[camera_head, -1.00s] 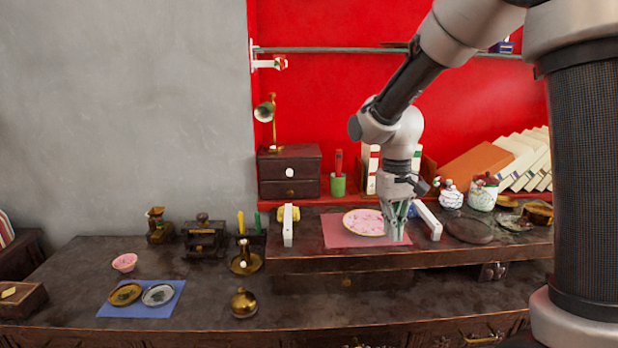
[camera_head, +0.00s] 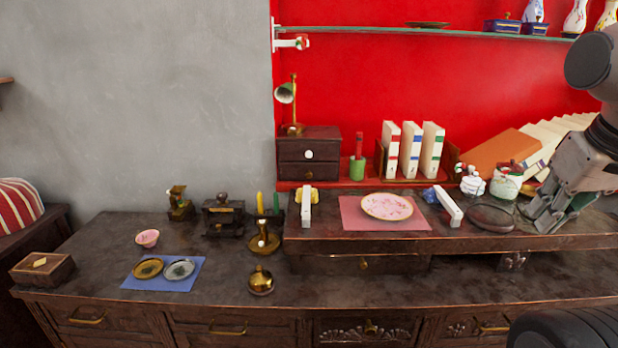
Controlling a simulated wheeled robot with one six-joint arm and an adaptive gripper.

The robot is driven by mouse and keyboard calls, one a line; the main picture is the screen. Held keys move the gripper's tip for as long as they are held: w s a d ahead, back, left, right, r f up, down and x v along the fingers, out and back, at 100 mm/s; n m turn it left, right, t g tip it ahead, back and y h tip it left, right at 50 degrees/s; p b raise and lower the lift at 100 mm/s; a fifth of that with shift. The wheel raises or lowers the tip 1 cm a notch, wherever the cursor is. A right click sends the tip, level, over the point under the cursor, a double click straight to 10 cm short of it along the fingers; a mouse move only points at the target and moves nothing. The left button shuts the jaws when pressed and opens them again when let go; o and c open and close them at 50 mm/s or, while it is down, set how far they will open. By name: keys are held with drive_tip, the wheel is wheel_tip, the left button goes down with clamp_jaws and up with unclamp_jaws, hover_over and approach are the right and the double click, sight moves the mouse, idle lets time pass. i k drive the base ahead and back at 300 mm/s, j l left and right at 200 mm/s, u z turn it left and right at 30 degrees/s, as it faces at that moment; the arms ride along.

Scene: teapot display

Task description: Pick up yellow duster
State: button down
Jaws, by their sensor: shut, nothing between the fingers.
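The yellow duster has a yellow head (camera_head: 314,195) and a white handle (camera_head: 306,208). It lies at the left end of the raised shelf of the desk, left of the pink mat. My gripper (camera_head: 545,222) is at the far right, over the right part of the raised shelf, well apart from the duster. It is shut and empty. Part of my arm runs out of the right edge of the view.
A similar blue duster (camera_head: 450,207) lies right of the pink mat (camera_head: 352,214) and its plate (camera_head: 387,206). A dark round tray (camera_head: 491,218) and jars (camera_head: 506,181) stand near my gripper. Candlesticks (camera_head: 263,240) stand left of the raised shelf.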

sight(306, 195)
drive_tip(key=i+j, duration=0.15)
drive_tip(key=j, duration=0.25)
drive_tip(key=i+j, duration=0.1)
drive_tip(key=j, duration=0.25)
drive_tip(key=i+j, duration=0.15)
drive_tip(key=j, duration=0.25)
